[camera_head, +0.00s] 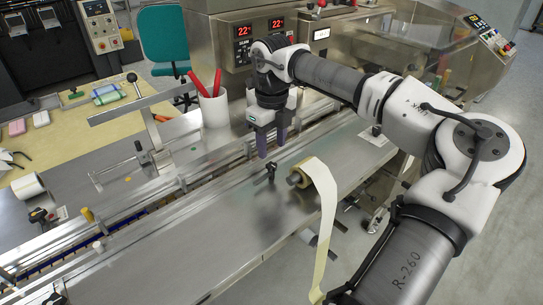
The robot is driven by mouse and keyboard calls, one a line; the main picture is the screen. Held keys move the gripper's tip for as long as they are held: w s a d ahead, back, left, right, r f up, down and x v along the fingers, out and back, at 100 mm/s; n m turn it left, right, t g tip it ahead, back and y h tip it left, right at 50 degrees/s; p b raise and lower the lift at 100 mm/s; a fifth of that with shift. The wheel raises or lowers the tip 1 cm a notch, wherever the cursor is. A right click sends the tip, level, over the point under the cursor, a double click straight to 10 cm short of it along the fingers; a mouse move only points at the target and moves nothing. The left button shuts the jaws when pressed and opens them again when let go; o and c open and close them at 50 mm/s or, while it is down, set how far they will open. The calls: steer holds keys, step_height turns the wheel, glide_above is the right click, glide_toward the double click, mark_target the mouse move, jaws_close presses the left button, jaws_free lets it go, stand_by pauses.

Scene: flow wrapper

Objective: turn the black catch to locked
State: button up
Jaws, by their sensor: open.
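A small black catch-like piece (271,172) stands on the steel deck, close to the conveyor rail. I cannot read whether it is at locked or not. My gripper (272,149) points down just above and behind this piece, with its purple-grey fingers apart and nothing seen between them. From this angle I see no contact between the fingers and the piece.
A tape roll (298,181) with a long hanging strip lies just right of the small black piece. A white cup (213,108) with red sticks stands behind the rail. The deck's front left is clear. A teal chair (162,40) stands behind.

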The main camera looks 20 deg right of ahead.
mark_target(271, 165)
steer(key=shift+f+p, duration=0.3)
steer(key=shift+f, duration=2.35)
steer(key=c, duration=1)
